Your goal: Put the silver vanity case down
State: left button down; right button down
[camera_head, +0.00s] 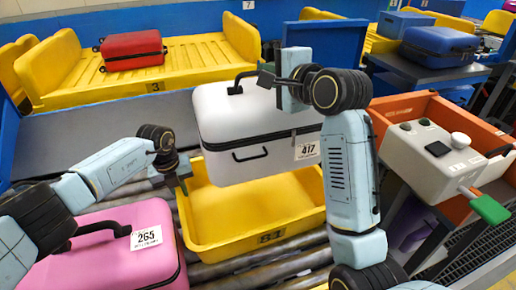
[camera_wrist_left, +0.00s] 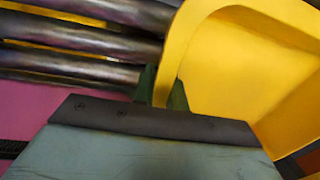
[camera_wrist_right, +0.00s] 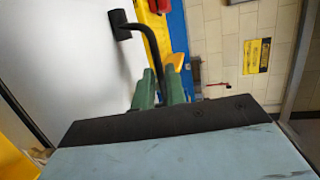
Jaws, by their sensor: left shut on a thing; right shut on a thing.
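The silver vanity case (camera_head: 225,110), tagged 417, hangs upright above the yellow tray (camera_head: 268,238) on the rollers; its lower part overlaps the tray's far part in the picture. My right gripper (camera_head: 268,78) is shut on its black handle, and the right wrist view shows the handle (camera_wrist_right: 152,45) running down between the green fingers (camera_wrist_right: 158,88). My left gripper (camera_head: 181,178) is shut on the tray's left rim, and the left wrist view shows the yellow wall (camera_wrist_left: 172,50) between its fingers (camera_wrist_left: 163,92). The tray's visible floor is empty.
A pink case (camera_head: 95,250) tagged 265 lies left of the tray. A red case (camera_head: 133,48) lies in a yellow tray behind. A grey control box (camera_head: 430,150) with a green paddle and an orange bin (camera_head: 400,103) stand at right. Bare rollers (camera_head: 265,275) show in front.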

aim_at(285, 154)
notch_tip(285, 154, down, 17)
jog(key=shift+f, duration=0.2)
dwell(0.6)
jog(key=c, duration=1.8)
grip_release()
jog(key=shift+f, duration=0.4)
jog(key=shift+c, duration=0.2)
jog(key=o, duration=0.4)
jog(key=shift+r, duration=0.2)
jog(key=v, duration=1.2)
jog(key=shift+s+f, duration=0.1)
